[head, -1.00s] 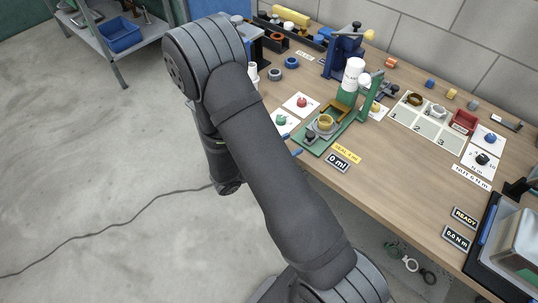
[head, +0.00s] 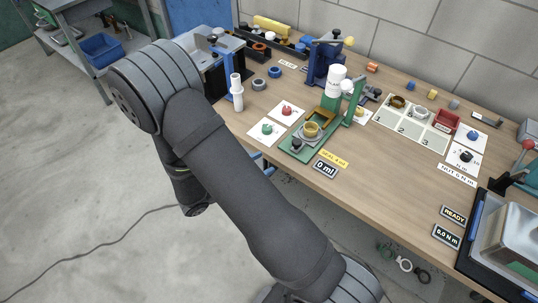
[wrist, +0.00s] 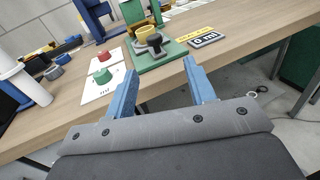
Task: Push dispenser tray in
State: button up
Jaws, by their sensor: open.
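The dispenser has a green base (head: 318,141) and green stand. A white bottle (head: 336,82) hangs upside down on it. Its tray, a grey slide with a dark knob (head: 296,145) at the front, carries a yellow ring cup (head: 311,130). In the wrist view the cup (wrist: 146,34) and tray (wrist: 149,46) show just beyond the fingertips. My gripper (wrist: 160,66) is open and empty, its two blue fingers apart and short of the green base. How far the tray sits in is hard to tell.
A "0 ml" sign (head: 325,168) lies right of the base. Cards with a green knob (head: 267,129) and a red knob (head: 287,111) lie left. A white cylinder (head: 237,94) stands further left.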

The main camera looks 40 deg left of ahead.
jog(key=w+d+r+m+g+h, duration=0.3)
jog(key=w+d+m+g+h, duration=0.15)
jog(key=m+g, duration=0.25)
notch_tip(320, 180, up, 16)
jog(key=m+g+y, duration=1)
send_over(297, 141)
notch_tip(297, 141, down, 17)
jog(key=shift+f, duration=0.2)
